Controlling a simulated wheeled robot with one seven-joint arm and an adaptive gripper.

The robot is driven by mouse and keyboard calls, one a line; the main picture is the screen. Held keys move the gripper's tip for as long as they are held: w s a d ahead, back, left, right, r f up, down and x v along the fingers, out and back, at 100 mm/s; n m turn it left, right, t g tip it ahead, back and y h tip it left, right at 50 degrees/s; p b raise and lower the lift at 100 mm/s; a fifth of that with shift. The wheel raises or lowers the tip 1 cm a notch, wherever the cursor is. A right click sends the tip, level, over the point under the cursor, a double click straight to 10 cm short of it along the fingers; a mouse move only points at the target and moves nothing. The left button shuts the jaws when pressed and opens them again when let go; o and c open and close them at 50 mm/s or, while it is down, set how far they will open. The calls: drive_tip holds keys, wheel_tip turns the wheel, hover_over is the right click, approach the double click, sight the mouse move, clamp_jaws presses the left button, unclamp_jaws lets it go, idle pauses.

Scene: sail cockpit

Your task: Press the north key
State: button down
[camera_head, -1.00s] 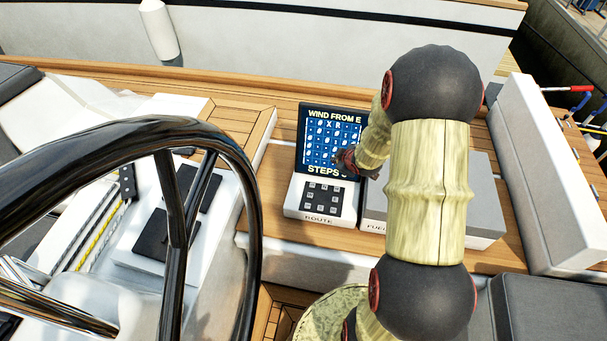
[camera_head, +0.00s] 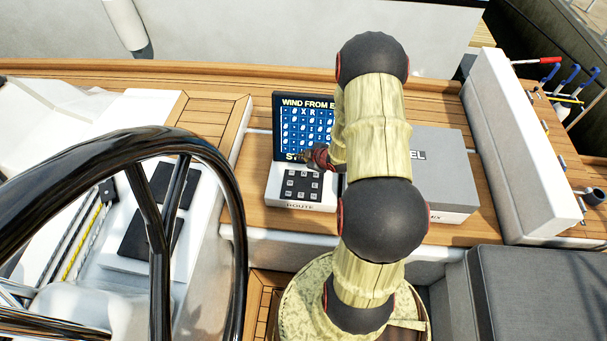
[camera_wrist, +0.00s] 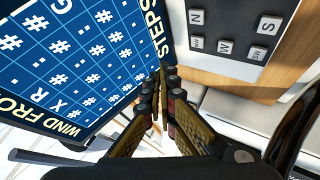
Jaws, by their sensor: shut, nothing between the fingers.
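The route keypad (camera_head: 272,193) is a white box with a dark key panel, standing below a blue grid screen (camera_head: 291,130) that reads "WIND FROM E". In the wrist view the north key (camera_wrist: 197,17), a grey square marked N, is at the top, near the panel's left edge. My gripper (camera_head: 312,156) is in front of the screen's lower right part, just above the keypad's far edge. In the wrist view my gripper (camera_wrist: 162,76) has its fingers together and empty, apart from the N key in the picture. The key letters are too small to read in the head view.
A grey box marked FUEL (camera_head: 445,178) stands right of the keypad, partly behind my arm. A dark steering wheel (camera_head: 228,190) fills the left foreground. Coloured levers (camera_head: 570,75) are at the far right. Bare wooden deck (camera_head: 215,115) lies left of the screen.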

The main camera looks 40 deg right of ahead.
sight(303, 175)
drive_tip(key=shift+f+b, duration=3.05)
drive_tip(key=shift+f, duration=1.15)
drive_tip(key=shift+f, duration=0.1)
drive_tip(key=shift+f+b, duration=0.25)
drive_tip(key=shift+b, duration=0.1)
drive_tip(key=shift+f+b, duration=0.45)
drive_tip(key=shift+f, duration=0.15)
drive_tip(key=shift+r+p, duration=0.7)
drive_tip(key=shift+r, duration=0.3)
drive_tip(key=shift+r+p, duration=1.9)
drive_tip(key=shift+r, duration=0.65)
drive_tip(key=shift+f, duration=0.1)
